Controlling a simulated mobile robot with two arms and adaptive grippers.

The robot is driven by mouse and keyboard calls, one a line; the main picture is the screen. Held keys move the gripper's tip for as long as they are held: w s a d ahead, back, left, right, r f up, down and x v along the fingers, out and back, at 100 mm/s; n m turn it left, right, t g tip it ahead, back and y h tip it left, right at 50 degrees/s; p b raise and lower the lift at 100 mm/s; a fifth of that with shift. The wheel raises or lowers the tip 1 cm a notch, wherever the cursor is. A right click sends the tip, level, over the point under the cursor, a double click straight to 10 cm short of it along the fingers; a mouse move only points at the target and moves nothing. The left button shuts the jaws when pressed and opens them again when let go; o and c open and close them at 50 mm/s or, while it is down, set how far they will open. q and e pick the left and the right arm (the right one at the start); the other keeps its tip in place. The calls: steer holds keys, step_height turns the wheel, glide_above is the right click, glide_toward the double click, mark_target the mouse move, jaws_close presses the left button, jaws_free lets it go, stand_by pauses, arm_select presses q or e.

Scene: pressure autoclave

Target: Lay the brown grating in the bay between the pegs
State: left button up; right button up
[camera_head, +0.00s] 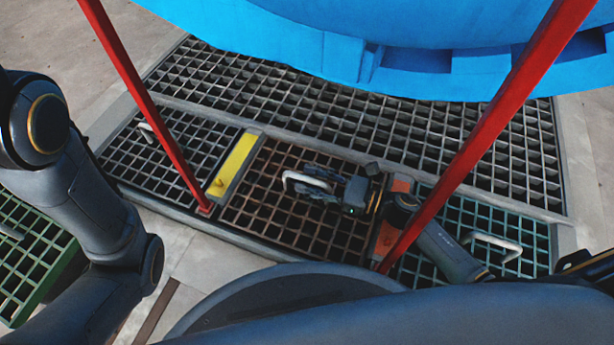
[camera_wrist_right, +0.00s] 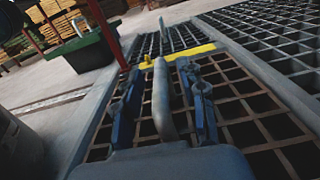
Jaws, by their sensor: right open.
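The brown grating (camera_head: 268,222) lies in the middle bay of the floor frame, between a yellow strip (camera_head: 235,163) on its left and an orange strip (camera_head: 388,232) on its right. It looks level, but I cannot tell whether it is fully seated. My right gripper (camera_head: 309,184) is open at its pale loop handle (camera_head: 291,178). In the right wrist view the fingers (camera_wrist_right: 163,78) stand on both sides of the handle (camera_wrist_right: 161,105), with gaps visible. The pegs are not clearly distinguishable. My left arm shows at the left, but its gripper is out of view.
Red slanted posts (camera_head: 140,92) (camera_head: 480,135) frame the bay. A blue vessel (camera_head: 400,45) overhangs the far grating. A dark grating (camera_head: 175,150) lies left of the bay, a teal one (camera_head: 475,235) right. A green grating (camera_head: 35,255) stands at far left.

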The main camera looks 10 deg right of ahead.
mark_target(330, 186)
steer(key=shift+r+v, duration=0.2)
steer(key=shift+v, duration=2.95)
